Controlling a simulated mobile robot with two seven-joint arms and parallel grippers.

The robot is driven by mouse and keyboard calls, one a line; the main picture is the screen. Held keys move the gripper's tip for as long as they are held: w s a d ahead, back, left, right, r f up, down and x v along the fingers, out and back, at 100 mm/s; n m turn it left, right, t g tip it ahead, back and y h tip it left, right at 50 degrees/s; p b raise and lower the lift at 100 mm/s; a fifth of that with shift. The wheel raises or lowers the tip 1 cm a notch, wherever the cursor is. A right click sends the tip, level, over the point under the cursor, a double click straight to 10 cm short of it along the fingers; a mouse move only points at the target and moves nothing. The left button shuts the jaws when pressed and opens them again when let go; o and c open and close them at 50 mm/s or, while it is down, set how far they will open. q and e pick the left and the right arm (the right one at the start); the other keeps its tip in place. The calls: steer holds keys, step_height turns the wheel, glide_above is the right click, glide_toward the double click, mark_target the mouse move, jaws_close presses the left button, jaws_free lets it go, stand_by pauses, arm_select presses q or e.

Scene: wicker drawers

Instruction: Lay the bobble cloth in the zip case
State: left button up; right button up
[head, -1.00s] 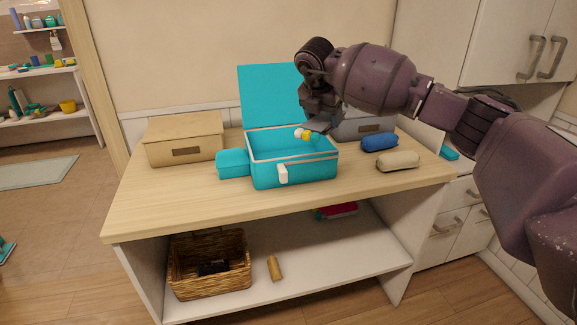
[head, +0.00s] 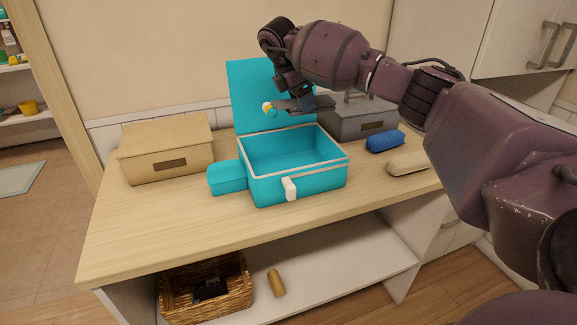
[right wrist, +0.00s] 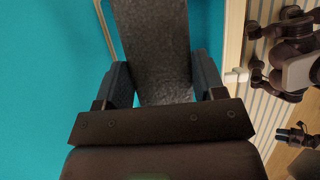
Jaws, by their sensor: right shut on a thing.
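The turquoise zip case (head: 320,182) stands open on the table, its lid (head: 250,100) raised at the back. The part of its inside that shows is empty. My right gripper (head: 296,97) is above the back of the case, in front of the lid, shut on a dark grey flat thing that I take to be the bobble cloth (head: 304,106). White, yellow and teal bobbles (head: 268,108) show at its left end, above the case. In the right wrist view the dark strip (right wrist: 152,35) runs out between the two fingers (right wrist: 162,80).
A tan box (head: 150,145) stands left of the case, and a grey box (head: 355,122) behind it to the right. A blue roll (head: 385,141) and a beige roll (head: 408,164) lie at the right. A wicker basket (head: 235,300) sits on the shelf below. The table front is clear.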

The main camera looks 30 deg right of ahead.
step_height(320, 180, down, 13)
steer(key=shift+s+f+b, duration=0.1)
steer(key=shift+s+b, duration=0.05)
steer(key=shift+b, duration=0.75)
steer(key=shift+f, duration=0.35)
step_height(320, 180, down, 6)
steer(key=shift+r+b, duration=0.25)
steer(key=shift+b, duration=0.3)
steer(key=o, duration=1)
